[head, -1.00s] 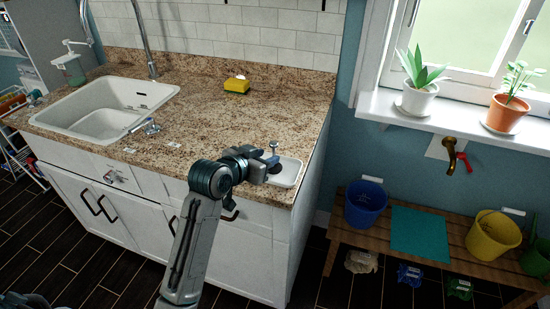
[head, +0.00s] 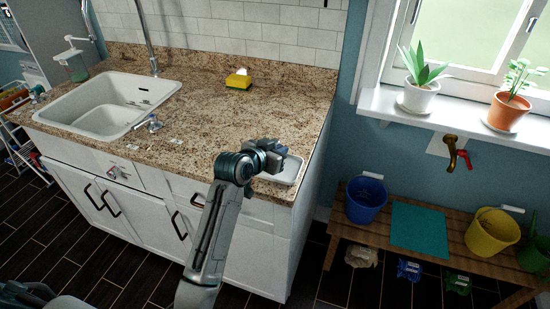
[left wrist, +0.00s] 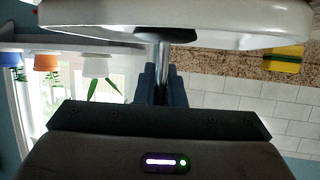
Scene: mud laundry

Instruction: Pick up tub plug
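My left gripper (head: 274,152) is at the counter's front right corner, over a small white tray (head: 290,172). In the left wrist view, which is upside down, the tub plug's metal stem (left wrist: 162,66) stands between the two dark fingers (left wrist: 162,88). The fingers lie close along both sides of it and look shut on it. In the head view the gripper covers the plug. My right gripper is out of view.
A yellow sponge (head: 238,81) lies at the back of the granite counter (head: 200,115), left of a clear stretch. The white sink (head: 105,105) and faucet are at left. A wooden bench (head: 345,233) with buckets stands at right, below potted plants on the sill.

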